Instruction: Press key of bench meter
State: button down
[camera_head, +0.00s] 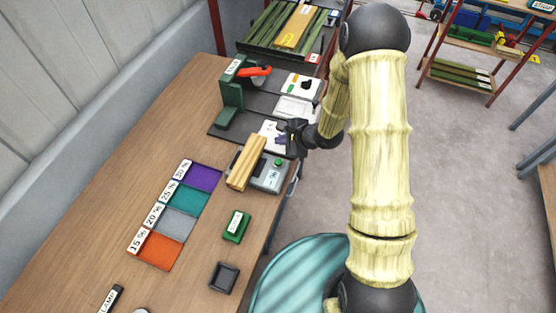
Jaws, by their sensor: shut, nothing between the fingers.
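A grey device (270,182) that looks like the bench meter sits near the right edge of the wooden bench. A round green key (278,162) shows on its upper right part. Pale wooden strips (245,165) lie across its left side. My gripper (284,138) is dark, shut and empty. The meter's display is too small to read.
Orange, grey, teal and purple trays (160,250) with percent labels line the bench (105,215). A small green block (236,226) and a dark square dish (224,278) are in front. A green press-like tool with a red handle (254,71) stands behind.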

dwell(0.3)
jog(key=b, duration=0.7)
send_over(281, 163)
notch_tip(281, 163, down, 6)
jog(key=shift+w+f, duration=0.1)
jog(key=shift+f, duration=0.15)
jog(key=shift+f+b, duration=0.6)
jog(key=shift+f, duration=0.55)
jog(key=shift+f, duration=0.15)
dwell(0.6)
jog(key=shift+f, duration=0.25)
jog(key=shift+f, duration=0.5)
dwell(1.0)
jog(key=shift+r+p, duration=0.9)
jog(key=shift+p, duration=0.25)
